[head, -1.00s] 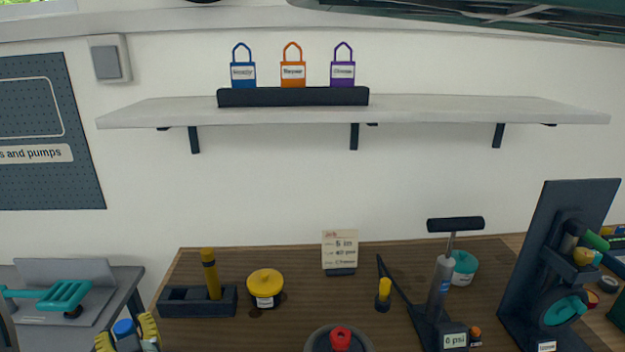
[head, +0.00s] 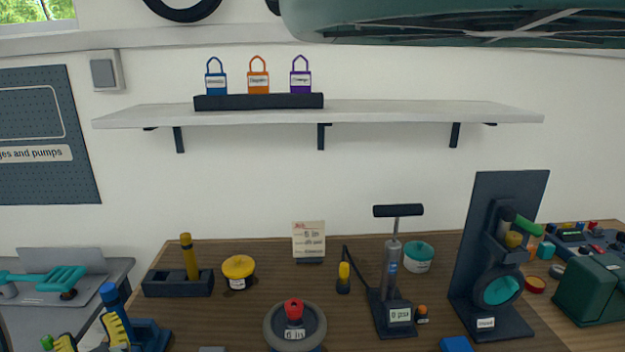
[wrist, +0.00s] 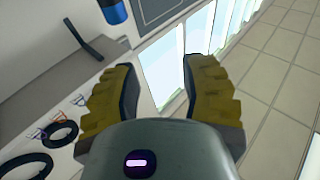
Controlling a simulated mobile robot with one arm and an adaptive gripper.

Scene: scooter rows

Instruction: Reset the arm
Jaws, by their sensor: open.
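My gripper (wrist: 155,90) shows in the wrist view as two yellow ribbed fingers with dark pads, spread apart. Nothing is between them; white wall edge and bright glass panels show beyond. In the head view my gripper (head: 88,334) is at the bottom left edge, partly cut off, with its yellow fingers apart. A blue upright object (head: 110,296) stands close behind one finger; I cannot tell whether they touch.
The wooden bench (head: 230,310) holds a black pump (head: 392,275), a round grey weight-like object (head: 295,328), a yellow-lidded pot (head: 238,269) and a dark stand (head: 505,260). A shelf (head: 400,113) with three padlock-like tags is above. A grey side table (head: 110,275) is left.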

